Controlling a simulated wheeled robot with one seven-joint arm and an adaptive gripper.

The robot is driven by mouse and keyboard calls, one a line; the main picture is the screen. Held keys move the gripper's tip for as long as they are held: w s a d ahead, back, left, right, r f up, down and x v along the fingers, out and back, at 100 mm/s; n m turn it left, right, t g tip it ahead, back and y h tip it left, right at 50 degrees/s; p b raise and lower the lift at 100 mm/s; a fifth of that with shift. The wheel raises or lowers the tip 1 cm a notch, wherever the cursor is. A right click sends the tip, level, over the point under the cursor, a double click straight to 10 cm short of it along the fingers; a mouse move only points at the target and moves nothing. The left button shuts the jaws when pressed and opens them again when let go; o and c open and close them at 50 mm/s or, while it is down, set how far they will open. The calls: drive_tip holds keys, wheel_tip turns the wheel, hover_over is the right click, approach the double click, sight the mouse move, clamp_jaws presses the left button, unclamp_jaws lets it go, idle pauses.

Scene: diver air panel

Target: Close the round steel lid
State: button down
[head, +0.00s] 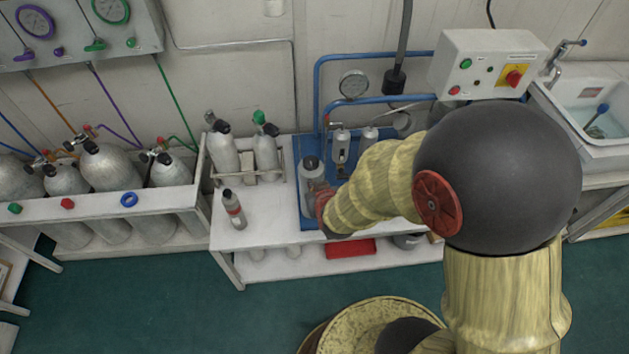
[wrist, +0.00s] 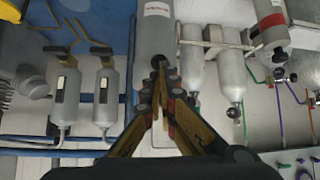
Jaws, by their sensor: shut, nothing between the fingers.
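A round grey metal piece (head: 403,123), which looks like the steel lid, is at the back of the blue bench, partly hidden by my arm. It seems to show at the left of the wrist view (wrist: 33,82); I cannot tell how far open it is. My gripper's fingers (wrist: 160,68) are shut and empty, pointing at a grey cylinder (wrist: 155,35) with a reddish label. In the head view that cylinder (head: 312,171) stands on the blue surface, and my arm hides the fingertips. I cannot tell whether they touch it.
Two small steel canisters (wrist: 64,95) with valve handles stand between the cylinder and the round piece. Racked cylinders (head: 222,150) and a loose small bottle (head: 234,210) are to the left. Blue pipes (head: 385,54) and a control box (head: 487,65) are behind. The white bench front (head: 262,238) is clear.

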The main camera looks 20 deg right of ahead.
drive_tip(key=shift+s+f+b, duration=0.3)
drive_tip(key=shift+s+f, duration=0.1)
drive_tip(key=shift+f, duration=0.45)
drive_tip(key=shift+f, duration=0.1)
wheel_tip(320, 180, up, 4)
drive_tip(key=p, duration=0.3)
drive_tip(key=s+a+f+p, duration=0.1)
drive_tip(key=s+f, duration=0.3)
drive_tip(key=s, duration=0.3)
drive_tip(key=shift+s+a, duration=0.15)
drive_tip(key=shift+s, duration=0.25)
